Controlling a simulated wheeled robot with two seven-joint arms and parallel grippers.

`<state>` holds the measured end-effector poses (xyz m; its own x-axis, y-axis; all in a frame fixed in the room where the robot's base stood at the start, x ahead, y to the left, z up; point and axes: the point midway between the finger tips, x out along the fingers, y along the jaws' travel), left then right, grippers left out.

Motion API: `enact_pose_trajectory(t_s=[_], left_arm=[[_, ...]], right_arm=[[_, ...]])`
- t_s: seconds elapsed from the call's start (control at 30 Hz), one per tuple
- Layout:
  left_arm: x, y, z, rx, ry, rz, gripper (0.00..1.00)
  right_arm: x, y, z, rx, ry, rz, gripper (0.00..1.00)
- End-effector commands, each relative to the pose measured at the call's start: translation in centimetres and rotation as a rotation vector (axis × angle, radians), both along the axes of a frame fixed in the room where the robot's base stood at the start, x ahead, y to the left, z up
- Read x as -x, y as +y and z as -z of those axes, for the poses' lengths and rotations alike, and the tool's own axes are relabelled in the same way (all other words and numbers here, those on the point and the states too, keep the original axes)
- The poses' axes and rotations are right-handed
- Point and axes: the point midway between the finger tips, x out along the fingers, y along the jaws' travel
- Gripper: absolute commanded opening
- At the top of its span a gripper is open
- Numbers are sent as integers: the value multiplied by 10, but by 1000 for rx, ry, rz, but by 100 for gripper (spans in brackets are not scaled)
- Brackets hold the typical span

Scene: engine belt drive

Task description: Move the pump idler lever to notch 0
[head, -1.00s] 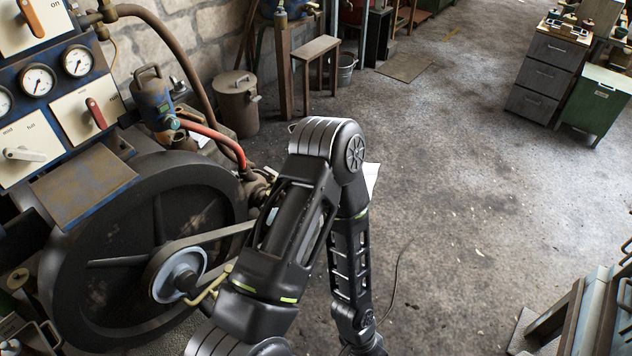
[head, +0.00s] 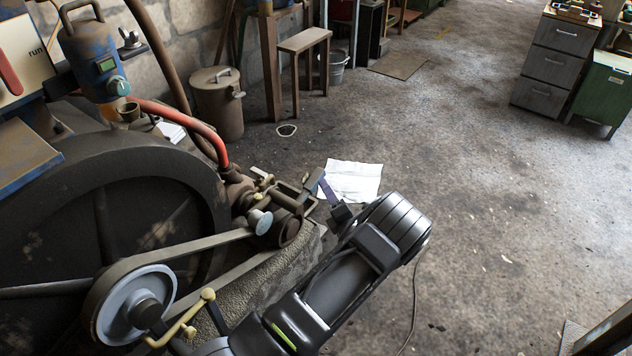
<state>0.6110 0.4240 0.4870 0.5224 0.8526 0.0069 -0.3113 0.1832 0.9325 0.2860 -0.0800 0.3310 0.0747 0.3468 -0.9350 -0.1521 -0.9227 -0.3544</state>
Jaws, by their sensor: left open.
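A belt runs from the grey pulley (head: 130,305) to a small dark wheel (head: 288,230) at the pump end. A pale round knob or roller (head: 260,222) sits by the belt there. A small cream-tipped lever (head: 262,176) stands above it, and a brass rod with a ball end (head: 208,294) is in front of the pulley. I cannot tell which is the pump idler lever, and no notch numbers are readable. My left gripper (head: 332,198) appears only in small part beyond my arm, open, beside the pump-end bracket; contact cannot be made out. My right gripper is out of view.
The large dark flywheel (head: 60,210) fills the left. A red hose (head: 190,122) arches above the pump end. A white sheet (head: 352,180) lies on the floor behind. The floor (head: 480,200) to the right is open, with a thin cable on it.

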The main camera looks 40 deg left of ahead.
Motion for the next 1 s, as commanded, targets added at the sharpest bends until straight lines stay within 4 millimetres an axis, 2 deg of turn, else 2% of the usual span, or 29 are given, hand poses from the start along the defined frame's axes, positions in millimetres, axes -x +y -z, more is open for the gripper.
enact_pose_trajectory(t_s=[0.33, 0.73, 1.0], left_arm=[[-2, 7, 2, 6, 0, -6, 50], [-30, 56, 3, 8, -1, -7, 50], [-38, 68, 1, 8, 1, -6, 50]], right_arm=[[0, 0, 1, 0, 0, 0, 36], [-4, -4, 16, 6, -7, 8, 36], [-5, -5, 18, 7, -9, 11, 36]])
